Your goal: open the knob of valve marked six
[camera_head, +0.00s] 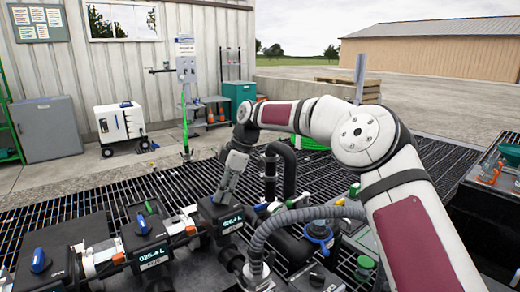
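A row of black valve boxes runs along the lower left in the head view. The left box has a blue knob (40,261). The middle box (148,232) has a dark blue knob (142,225) on top and a lit litre display on its front. The right box (229,222) has a similar display. My gripper (221,199) points down at the top of this right box, and its fingertips are at or just above it. Any knob there is hidden behind the gripper. The finger gap is too small to judge. I cannot read a six on any box.
A grey corrugated hose (300,215) arches just right of the right box. Black pipes (288,170) rise behind it. A blue valve handle (318,232) and green caps (365,263) sit under my arm. Open grating (85,205) lies behind the boxes.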

